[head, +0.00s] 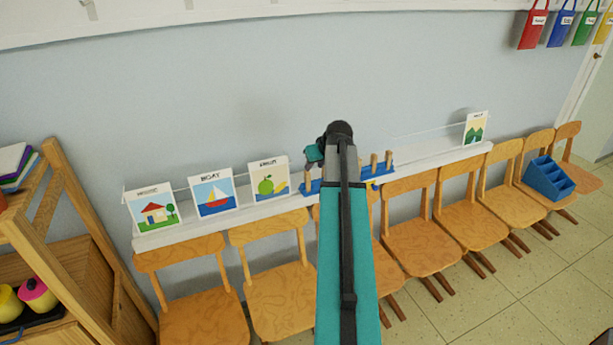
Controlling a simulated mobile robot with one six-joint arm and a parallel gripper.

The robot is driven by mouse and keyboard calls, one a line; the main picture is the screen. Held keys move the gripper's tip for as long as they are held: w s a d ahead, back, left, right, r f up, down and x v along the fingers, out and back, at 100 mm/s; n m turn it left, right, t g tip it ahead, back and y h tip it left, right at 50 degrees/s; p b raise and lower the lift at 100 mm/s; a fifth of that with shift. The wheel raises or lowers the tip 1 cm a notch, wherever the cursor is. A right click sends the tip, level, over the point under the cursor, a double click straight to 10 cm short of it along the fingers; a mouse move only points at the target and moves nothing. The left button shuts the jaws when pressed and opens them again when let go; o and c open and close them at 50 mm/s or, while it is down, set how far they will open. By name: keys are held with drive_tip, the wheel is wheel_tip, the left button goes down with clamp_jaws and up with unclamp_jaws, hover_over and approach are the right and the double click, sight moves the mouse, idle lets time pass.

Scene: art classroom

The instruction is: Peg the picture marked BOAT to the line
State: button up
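A blue rack (379,172) with upright wooden pegs (374,162) is on the ledge to the right, partly hidden by my arm. A thin pale strand or rail runs along the ledge at picture height; I cannot tell whether it is the line. My teal arm reaches up the middle; my gripper's fingers do not show.
Wooden chairs (425,247) stand in a row under the ledge. A fourth picture (476,128) is at its right end. A blue caddy (548,178) sits on a right-hand chair. A wooden shelf unit (80,240) is at the left. Coloured bags (533,28) hang top right.

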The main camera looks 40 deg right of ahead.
sight(308, 173)
drive_tip(key=shift+w+f, duration=0.1)
drive_tip(key=shift+f, duration=0.05)
drive_tip(key=b+x, duration=0.5)
drive_tip(key=x, duration=0.6)
drive_tip(key=shift+w+d+f, duration=0.1)
drive_tip(key=shift+w+f, duration=0.15)
drive_tip(key=c, duration=0.7)
drive_tip(key=shift+c, duration=0.2)
drive_tip(key=shift+r, duration=0.15)
drive_tip(key=shift+r+p, duration=1.25)
drive_tip(key=shift+r, duration=1.7)
drive_tip(key=shift+s, duration=0.2)
